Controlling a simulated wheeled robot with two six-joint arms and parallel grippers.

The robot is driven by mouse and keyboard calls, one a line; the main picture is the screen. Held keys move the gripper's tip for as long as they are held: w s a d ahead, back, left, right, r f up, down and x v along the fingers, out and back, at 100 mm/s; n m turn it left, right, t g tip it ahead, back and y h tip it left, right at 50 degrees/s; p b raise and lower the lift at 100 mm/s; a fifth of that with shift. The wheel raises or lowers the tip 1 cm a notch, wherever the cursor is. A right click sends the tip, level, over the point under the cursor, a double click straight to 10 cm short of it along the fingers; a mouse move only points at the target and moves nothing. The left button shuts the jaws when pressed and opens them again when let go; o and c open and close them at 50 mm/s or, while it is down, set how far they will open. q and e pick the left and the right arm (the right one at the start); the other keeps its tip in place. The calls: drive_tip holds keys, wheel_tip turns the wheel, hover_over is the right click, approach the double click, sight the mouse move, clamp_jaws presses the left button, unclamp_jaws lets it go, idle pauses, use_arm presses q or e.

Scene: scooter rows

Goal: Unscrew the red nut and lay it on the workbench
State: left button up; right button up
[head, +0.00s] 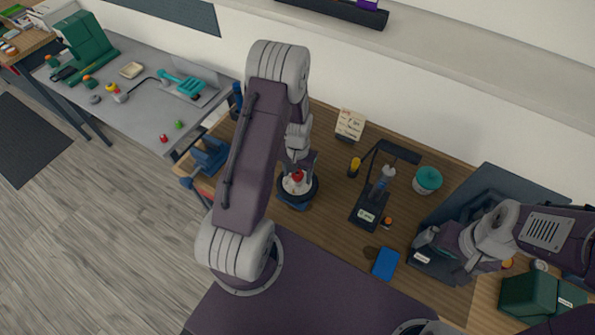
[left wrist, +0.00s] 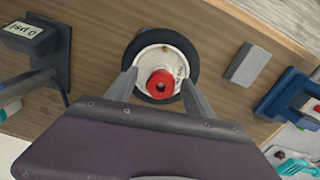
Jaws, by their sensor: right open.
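The red nut (head: 297,176) sits at the middle of a black-tyred wheel (head: 312,190) with a pale hub. In the left wrist view the red nut (left wrist: 160,84) has a dark hole in its centre. My left gripper (head: 297,182) is over the wheel. The wooden workbench (head: 330,218) lies around the wheel. My right gripper (head: 428,243) is open and empty at the right, over a dark tray; its fingertips are partly hard to make out.
A black stand (head: 368,208) with an arm is right of the wheel. A teal-lidded tub (head: 428,179), a blue block (head: 385,263) and a note card (head: 350,124) stand on the bench. The dark tray (head: 495,181) is at the right. Bare wood shows between wheel and stand.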

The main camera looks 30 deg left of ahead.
sight(298, 176)
use_arm(q)
drive_tip(key=shift+w+r, duration=0.1)
drive_tip(key=shift+r, duration=0.05)
wheel_tip(298, 176, up, 9)
drive_tip(key=shift+d+b, duration=0.1)
drive_tip(key=shift+b, duration=1)
